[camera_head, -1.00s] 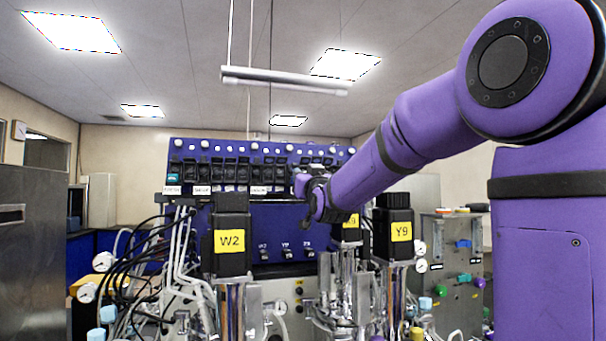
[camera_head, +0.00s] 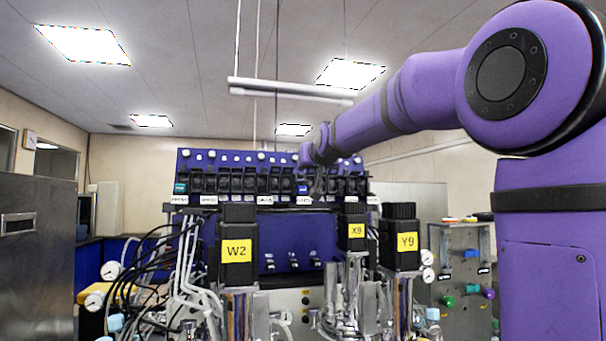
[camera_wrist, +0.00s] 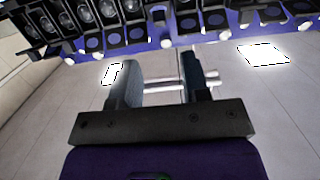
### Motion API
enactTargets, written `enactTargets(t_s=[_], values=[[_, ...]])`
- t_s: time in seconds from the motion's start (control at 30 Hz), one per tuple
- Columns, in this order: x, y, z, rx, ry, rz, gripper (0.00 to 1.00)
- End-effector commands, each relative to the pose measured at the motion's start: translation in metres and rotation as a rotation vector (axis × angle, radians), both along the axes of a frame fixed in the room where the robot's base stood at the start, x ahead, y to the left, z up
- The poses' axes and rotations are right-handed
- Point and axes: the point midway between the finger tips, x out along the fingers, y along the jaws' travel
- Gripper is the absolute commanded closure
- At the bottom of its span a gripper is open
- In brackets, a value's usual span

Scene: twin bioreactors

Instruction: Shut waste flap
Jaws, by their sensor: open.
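A blue panel (camera_head: 240,159) at the back carries a row of black flap-like units (camera_head: 235,184), with white labels below that are too small to read. I cannot tell which one is the waste flap or whether it is open. My gripper (camera_head: 317,183) is in front of the row, right of its middle, and partly hides the units behind it. In the wrist view my gripper (camera_wrist: 160,78) has its two fingers apart with nothing between them. The black units (camera_wrist: 110,12) cross the top of that view, beyond the fingertips.
Black motor heads marked W2 (camera_head: 238,243), X9 (camera_head: 352,228) and Y9 (camera_head: 400,238) stand in front of the panel. Hoses and gauges (camera_head: 112,270) crowd the lower left. A grey valve panel (camera_head: 460,262) is at the right. The space above the panel is mostly free.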

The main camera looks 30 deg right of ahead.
Motion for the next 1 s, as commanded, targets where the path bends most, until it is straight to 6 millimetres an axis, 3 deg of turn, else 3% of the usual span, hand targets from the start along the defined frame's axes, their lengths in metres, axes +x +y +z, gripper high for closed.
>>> enactTargets(t_s=[0.2,0.47,1.0], values=[[-0.014,0.004,0.021,0.048,0.165,-0.002,0.57],[-0.017,0.006,0.023,0.067,0.228,0.000,0.57],[0.058,-0.016,-0.009,0.066,0.228,0.000,0.57]])
